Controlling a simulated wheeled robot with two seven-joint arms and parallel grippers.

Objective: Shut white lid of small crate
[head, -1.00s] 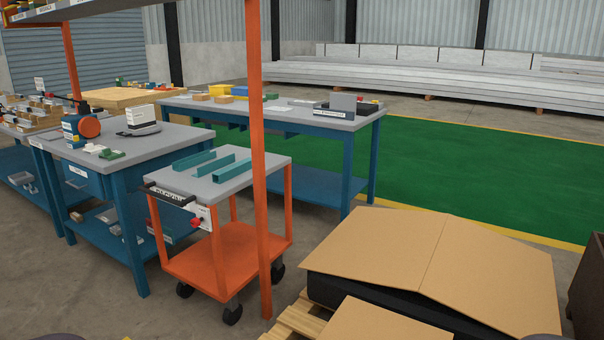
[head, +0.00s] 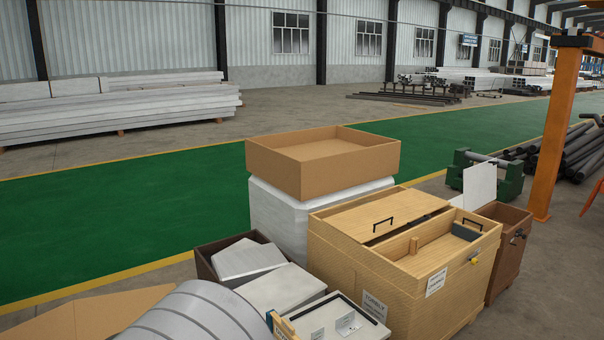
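A small brown crate (head: 508,238) stands at the right of the head view, behind and beside a larger wooden crate. A white panel (head: 480,186), which looks like its lid, stands up, tilted, at the crate's back left edge. The crate's top is open and its dark inside (head: 505,213) shows in part. The crate's left side is hidden by the larger crate. Neither of my grippers is in view.
A large wooden crate (head: 400,285) with a partly open top stands left of the small crate. A cardboard tray (head: 322,160) sits on a white block behind. A grey banded cylinder (head: 190,315) is in front. An orange post (head: 555,135) rises at right. Green floor (head: 130,225) is clear.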

